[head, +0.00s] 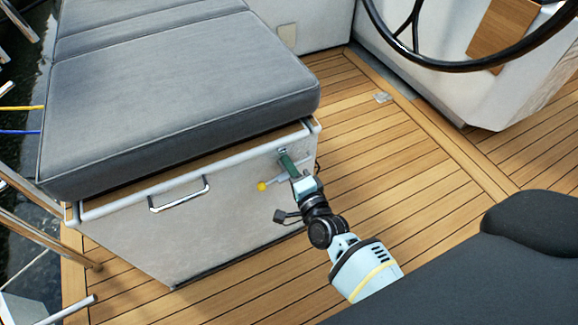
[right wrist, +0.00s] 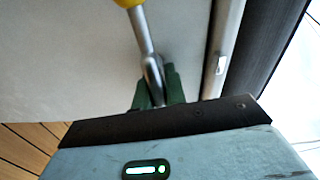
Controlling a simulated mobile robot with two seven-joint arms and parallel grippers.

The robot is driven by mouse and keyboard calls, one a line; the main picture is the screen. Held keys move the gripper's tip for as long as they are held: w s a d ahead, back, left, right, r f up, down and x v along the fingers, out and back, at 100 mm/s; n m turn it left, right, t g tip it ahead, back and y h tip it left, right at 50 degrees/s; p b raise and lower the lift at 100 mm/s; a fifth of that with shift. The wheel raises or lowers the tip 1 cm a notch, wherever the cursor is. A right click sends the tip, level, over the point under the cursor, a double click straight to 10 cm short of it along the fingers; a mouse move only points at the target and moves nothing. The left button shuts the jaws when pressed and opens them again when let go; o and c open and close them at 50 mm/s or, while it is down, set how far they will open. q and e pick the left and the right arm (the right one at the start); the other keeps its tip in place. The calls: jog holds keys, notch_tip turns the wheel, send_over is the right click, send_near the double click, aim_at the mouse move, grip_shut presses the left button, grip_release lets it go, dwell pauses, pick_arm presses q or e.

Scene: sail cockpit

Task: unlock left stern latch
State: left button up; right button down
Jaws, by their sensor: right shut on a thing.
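The latch (head: 272,183) is on the white front panel of the cushioned seat box, near its upper right corner. It is a metal lever with a yellow knob (head: 262,186) at its left end. My right gripper (head: 288,163) has green fingers and is at the panel, beside the knob. In the right wrist view, the green fingers (right wrist: 160,88) are shut around the lower part of the metal lever (right wrist: 143,32). The yellow knob (right wrist: 129,3) is cut by the top edge there. The lever's pivot is hidden by the fingers. My left gripper is out of view.
A grey cushion (head: 180,95) covers the seat box, and a metal handle (head: 178,194) sits on its front left. A black steering wheel (head: 470,62) is at the upper right. Bare teak deck (head: 385,150) lies right of the box.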

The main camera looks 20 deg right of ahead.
jog(key=shift+f+m, duration=0.15)
jog(key=shift+m, duration=0.55)
jog(key=c, duration=1.5)
grip_release()
jog(key=shift+s, duration=0.1)
jog(key=s+p, duration=0.1)
jog(key=s, duration=0.6)
jog(key=shift+s+d, duration=0.15)
jog(key=shift+s, duration=0.2)
